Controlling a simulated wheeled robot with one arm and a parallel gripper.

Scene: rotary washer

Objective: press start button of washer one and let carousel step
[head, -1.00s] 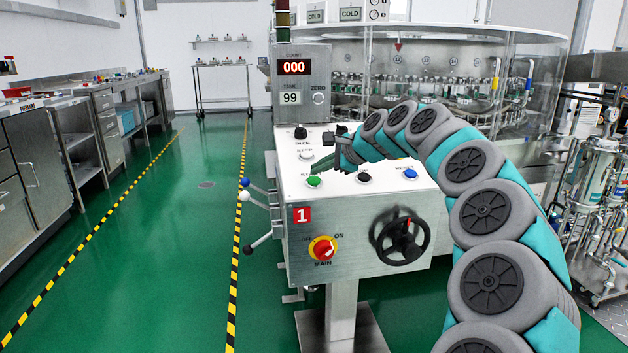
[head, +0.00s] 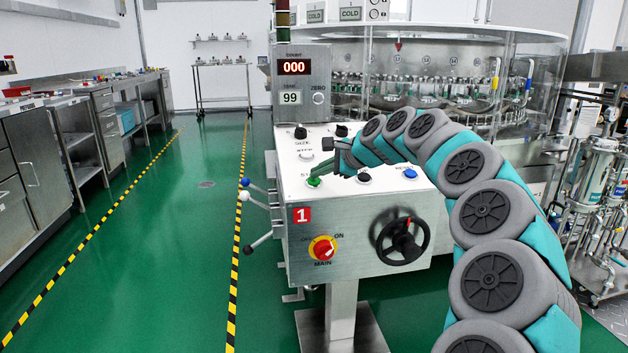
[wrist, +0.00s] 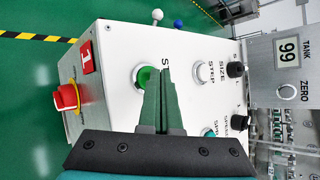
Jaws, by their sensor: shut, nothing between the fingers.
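The white console of washer one (head: 355,235) stands in the middle of the head view, with a red "1" label (head: 302,215). Its green start button (head: 313,182) is at the front left of the sloped top; it also shows in the wrist view (wrist: 147,76), partly covered by the fingers. My gripper (head: 322,172) is shut and empty, its fingertips over the green button; whether they touch it I cannot tell. In the wrist view the fingertips (wrist: 166,72) overlap the button's edge. The count display (head: 294,67) reads 000. The carousel (head: 420,90) stands behind clear guarding.
A white button (wrist: 203,72), a black knob (wrist: 235,69) and a blue button (head: 410,174) are close by on the panel. A red main switch (head: 322,248) and black handwheel (head: 403,240) are on the front. Green floor is open at left.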

